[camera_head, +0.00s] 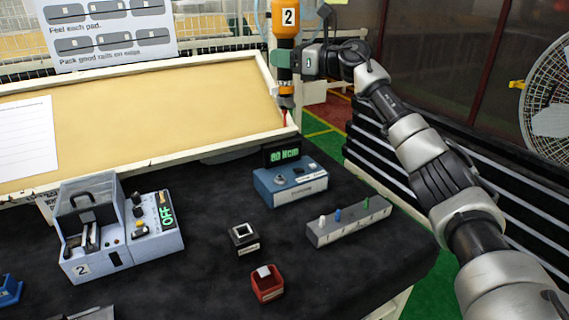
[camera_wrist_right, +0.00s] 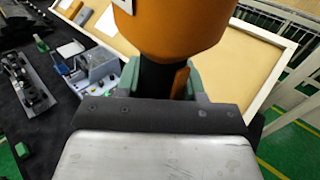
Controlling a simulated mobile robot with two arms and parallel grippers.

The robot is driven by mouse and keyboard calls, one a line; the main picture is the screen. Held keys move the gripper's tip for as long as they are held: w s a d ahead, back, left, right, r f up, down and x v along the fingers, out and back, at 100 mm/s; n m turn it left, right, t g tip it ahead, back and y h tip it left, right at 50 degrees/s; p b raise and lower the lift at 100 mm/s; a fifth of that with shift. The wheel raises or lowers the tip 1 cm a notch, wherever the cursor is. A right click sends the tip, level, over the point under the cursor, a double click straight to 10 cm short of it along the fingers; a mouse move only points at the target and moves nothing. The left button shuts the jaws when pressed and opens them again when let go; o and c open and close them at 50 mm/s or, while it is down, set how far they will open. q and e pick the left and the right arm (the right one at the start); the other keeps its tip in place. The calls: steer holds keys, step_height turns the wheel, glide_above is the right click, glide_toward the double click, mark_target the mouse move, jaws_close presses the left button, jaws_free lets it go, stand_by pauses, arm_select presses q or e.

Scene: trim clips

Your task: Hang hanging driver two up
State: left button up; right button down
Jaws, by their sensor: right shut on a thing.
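The hanging driver two (camera_head: 286,22) is an orange and black tool with a white label "2". It hangs upright, tip down, near the right end of the tilted tan board, at the top of the head view. My right gripper (camera_head: 283,59) is shut around the driver's dark middle, with green fingers on it. In the right wrist view the driver's orange body (camera_wrist_right: 172,30) fills the top middle, between the green fingers of the gripper (camera_wrist_right: 160,82). The driver's upper end is cut off by the frame. My left gripper is not in view.
A blue box with a green display (camera_head: 290,182) stands below the driver. A grey bit holder (camera_head: 348,220), a black block (camera_head: 243,238), a red cup (camera_head: 266,284) and a grey fixture labelled 2 (camera_head: 92,240) stand on the black table. A round fan (camera_head: 548,100) is at the right.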

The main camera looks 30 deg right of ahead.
steer(key=s+a+r+b, duration=0.1)
steer(key=s+a+r, duration=0.1)
steer(key=s, duration=0.6)
steer(key=shift+s+b, duration=0.25)
steer(key=shift+b, duration=0.1)
stand_by(0.3)
steer(key=c, duration=0.6)
jaws_free()
steer(key=shift+f, duration=0.1)
steer(key=o, duration=0.6)
